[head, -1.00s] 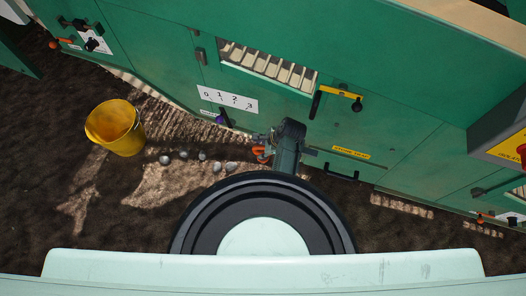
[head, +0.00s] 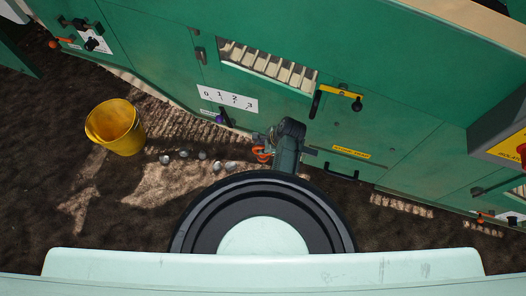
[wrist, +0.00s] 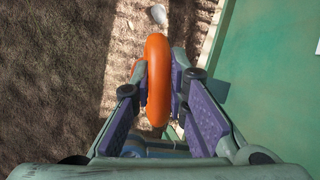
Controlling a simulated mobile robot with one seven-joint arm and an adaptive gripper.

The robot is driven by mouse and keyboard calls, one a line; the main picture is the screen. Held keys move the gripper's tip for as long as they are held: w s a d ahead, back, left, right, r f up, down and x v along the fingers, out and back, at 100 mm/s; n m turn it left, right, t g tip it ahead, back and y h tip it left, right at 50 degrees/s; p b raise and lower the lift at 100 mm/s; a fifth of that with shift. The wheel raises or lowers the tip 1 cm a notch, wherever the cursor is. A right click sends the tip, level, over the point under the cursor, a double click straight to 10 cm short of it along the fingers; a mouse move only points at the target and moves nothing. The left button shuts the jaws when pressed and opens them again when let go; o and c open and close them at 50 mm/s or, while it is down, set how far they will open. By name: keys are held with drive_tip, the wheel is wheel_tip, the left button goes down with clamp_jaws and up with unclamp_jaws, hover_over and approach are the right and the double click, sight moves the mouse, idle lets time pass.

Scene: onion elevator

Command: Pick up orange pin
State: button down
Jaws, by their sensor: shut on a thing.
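The orange pin (wrist: 157,80) shows in the wrist view as a thick orange ring standing between the two purple-padded fingers. My gripper (wrist: 160,92) is shut on it, with a pad against each side. In the head view the orange pin (head: 261,154) shows small at the end of my arm, in front of the green machine's lower edge. My gripper (head: 266,146) is partly hidden there by my own arm. The lower part of the pin is hidden between the fingers in the wrist view.
The green machine (head: 400,130) stands close beyond and to the right of my gripper. A yellow bucket (head: 118,128) stands on the soil at the left. Several pale round onions or stones (head: 184,154) lie between them. The soil at far left is open.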

idle(0.3)
wheel_tip(320, 180, up, 10)
drive_tip(key=shift+r+b, duration=0.1)
drive_tip(key=shift+b, duration=0.25)
idle(0.6)
